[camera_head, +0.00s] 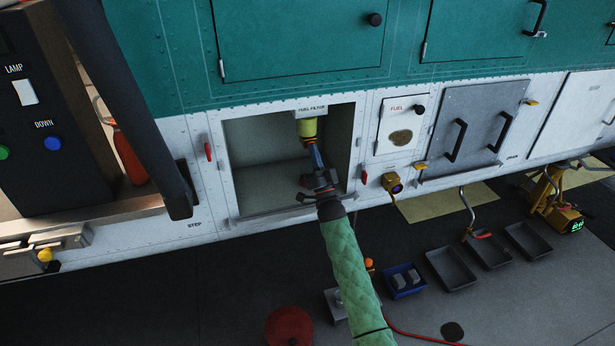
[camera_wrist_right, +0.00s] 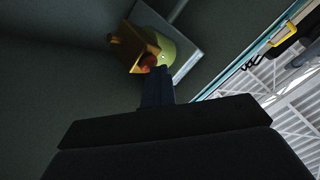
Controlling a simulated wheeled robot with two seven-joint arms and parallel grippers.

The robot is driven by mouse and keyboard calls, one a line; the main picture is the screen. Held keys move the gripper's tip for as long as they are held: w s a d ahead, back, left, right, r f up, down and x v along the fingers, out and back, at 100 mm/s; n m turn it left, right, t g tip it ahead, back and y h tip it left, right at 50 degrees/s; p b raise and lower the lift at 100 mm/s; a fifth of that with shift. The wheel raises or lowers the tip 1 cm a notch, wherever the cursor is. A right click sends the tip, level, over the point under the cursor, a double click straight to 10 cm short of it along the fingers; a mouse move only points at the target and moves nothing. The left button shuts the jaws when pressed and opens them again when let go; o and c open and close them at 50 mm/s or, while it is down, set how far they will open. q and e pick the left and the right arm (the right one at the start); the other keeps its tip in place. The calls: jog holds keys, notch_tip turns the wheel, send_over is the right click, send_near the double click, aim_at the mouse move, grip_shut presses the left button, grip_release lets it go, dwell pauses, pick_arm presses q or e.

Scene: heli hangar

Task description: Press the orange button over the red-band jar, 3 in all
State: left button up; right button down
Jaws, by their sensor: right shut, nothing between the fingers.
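My right gripper (camera_head: 316,158) is shut and empty, reaching up inside the open fuel filter bay. Its tip is just below the yellow-green filter bowl (camera_head: 308,127). In the right wrist view, the shut fingers (camera_wrist_right: 157,88) point at an orange-red button (camera_wrist_right: 148,62) on a brass-coloured fitting under the bowl (camera_wrist_right: 174,46). The tip is very near the button; I cannot tell whether it touches. A small orange knob (camera_head: 369,263) shows low beside my right arm. I cannot make out a red-band jar. My left gripper is out of view.
The bay's right wall (camera_head: 340,140) stands close to my right gripper. A grey stand (camera_head: 332,304), a blue bin (camera_head: 404,281) and black trays (camera_head: 451,268) are on the floor. A dark panel with buttons (camera_head: 52,143) is at the left.

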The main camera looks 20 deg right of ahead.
jog(key=shift+s+a, duration=0.1)
jog(key=shift+s, duration=0.15)
dwell(0.3)
jog(key=s+p, duration=0.2)
jog(key=s, duration=0.4)
dwell(0.4)
dwell(2.4)
